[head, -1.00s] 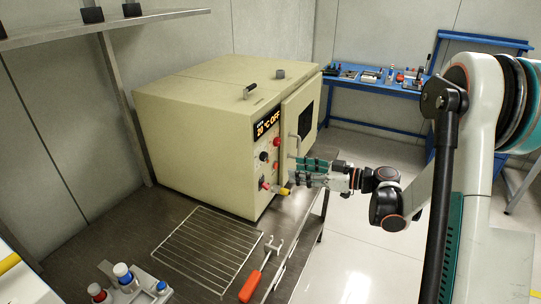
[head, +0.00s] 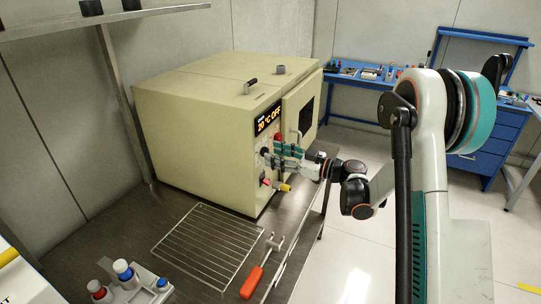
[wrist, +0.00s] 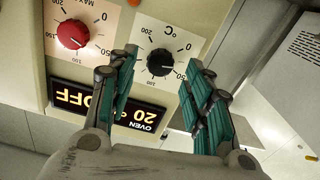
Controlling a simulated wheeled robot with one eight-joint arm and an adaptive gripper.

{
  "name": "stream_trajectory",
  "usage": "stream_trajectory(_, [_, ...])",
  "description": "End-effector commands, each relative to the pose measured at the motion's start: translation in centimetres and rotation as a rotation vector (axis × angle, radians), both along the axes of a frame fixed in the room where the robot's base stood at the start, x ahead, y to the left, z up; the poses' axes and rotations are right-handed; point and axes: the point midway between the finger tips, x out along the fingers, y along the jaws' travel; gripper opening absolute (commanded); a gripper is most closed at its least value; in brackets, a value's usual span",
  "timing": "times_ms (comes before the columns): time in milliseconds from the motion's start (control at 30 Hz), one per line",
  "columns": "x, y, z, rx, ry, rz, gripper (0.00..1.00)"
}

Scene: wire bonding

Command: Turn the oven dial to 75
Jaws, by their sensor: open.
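The oven (head: 205,130) is a cream box on the metal bench. In the wrist view its black dial (wrist: 160,62) shows upside down, with a white plate marked °C and numbers around it. The dial lies between the fingertips of my open gripper (wrist: 161,58). I cannot tell whether either finger touches it. The oven display (wrist: 105,105) reads 20 °C and OFF; it also shows in the head view (head: 267,119). In the head view my gripper (head: 269,156) is at the front panel and partly hides the dial.
A red dial marked MAX (wrist: 72,34) sits beside the black one. Below my gripper are a red switch (head: 265,183) and a yellow fitting (head: 285,188). The oven door (head: 301,112) stands to the right. A wire rack (head: 208,243) and an orange-handled tool (head: 252,282) lie on the bench.

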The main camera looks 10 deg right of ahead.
Motion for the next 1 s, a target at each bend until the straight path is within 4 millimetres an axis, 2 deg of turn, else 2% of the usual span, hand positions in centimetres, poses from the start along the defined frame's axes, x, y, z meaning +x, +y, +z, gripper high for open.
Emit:
stream_trajectory(200, [1.3,1.8,0.0,0.0,0.0,0.001,0.46])
stream_trajectory(567, [1.5,2.0,0.0,0.0,0.0,-0.001,0.46])
stream_trajectory(700, [1.5,2.0,0.0,0.0,0.0,-0.001,0.14])
stream_trajectory(767, [1.5,2.0,0.0,0.0,0.0,-0.001,0.02])
stream_trajectory(1000, [1.5,2.0,0.0,0.004,0.005,-0.001,0.02])
